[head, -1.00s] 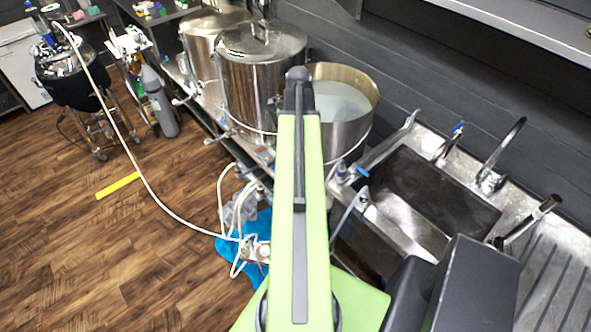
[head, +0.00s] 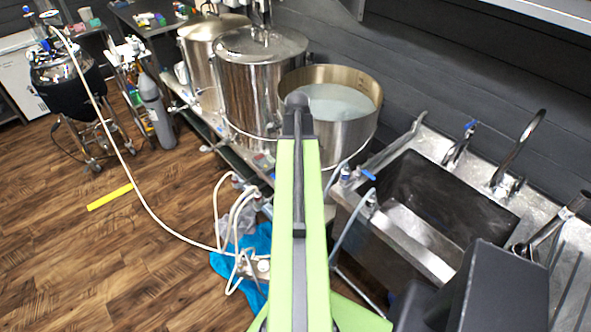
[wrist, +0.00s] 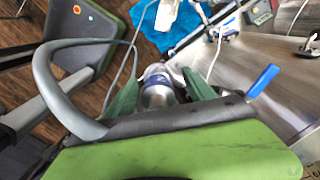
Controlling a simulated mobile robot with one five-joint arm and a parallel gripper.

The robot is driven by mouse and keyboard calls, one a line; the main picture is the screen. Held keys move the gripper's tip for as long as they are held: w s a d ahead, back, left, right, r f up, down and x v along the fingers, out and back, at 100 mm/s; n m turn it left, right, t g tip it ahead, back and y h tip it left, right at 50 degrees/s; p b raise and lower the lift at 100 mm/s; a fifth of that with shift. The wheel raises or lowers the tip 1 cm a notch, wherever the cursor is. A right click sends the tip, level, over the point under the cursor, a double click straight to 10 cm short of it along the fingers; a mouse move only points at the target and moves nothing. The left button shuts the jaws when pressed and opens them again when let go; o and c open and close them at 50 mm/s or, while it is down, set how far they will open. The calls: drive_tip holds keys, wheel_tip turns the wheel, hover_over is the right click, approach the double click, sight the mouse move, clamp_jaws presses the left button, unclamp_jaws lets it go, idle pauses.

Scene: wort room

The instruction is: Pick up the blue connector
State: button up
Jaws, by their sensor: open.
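In the wrist view, a blue and silver cylindrical fitting (wrist: 157,92), which looks like the blue connector, lies between the fingers of my gripper (wrist: 160,80). The green fingers stand apart on either side of it. I cannot tell whether they touch it. In the head view, a small blue fitting (head: 345,172) shows right of my arm, by the sink's left end; I cannot tell whether it is the same piece. My gripper cannot be made out in the head view.
An open steel kettle (head: 350,135) is ahead. White hoses (head: 222,205) lie near a blue cloth (head: 225,268).

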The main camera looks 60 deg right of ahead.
drive_tip(key=shift+r, duration=0.1)
drive_tip(key=shift+c, duration=0.4)
clamp_jaws()
drive_tip(key=r+p, duration=0.5)
drive_tip(key=shift+s+r, duration=0.15)
drive_tip(key=shift+s, duration=0.05)
drive_tip(key=s+d+r+p, duration=0.2)
drive_tip(key=s+r+p, duration=0.3)
drive_tip(key=s, duration=0.6)
drive_tip(key=shift+d+r+p, duration=0.25)
drive_tip(key=shift+r+p, duration=0.1)
drive_tip(key=shift+p, duration=0.25)
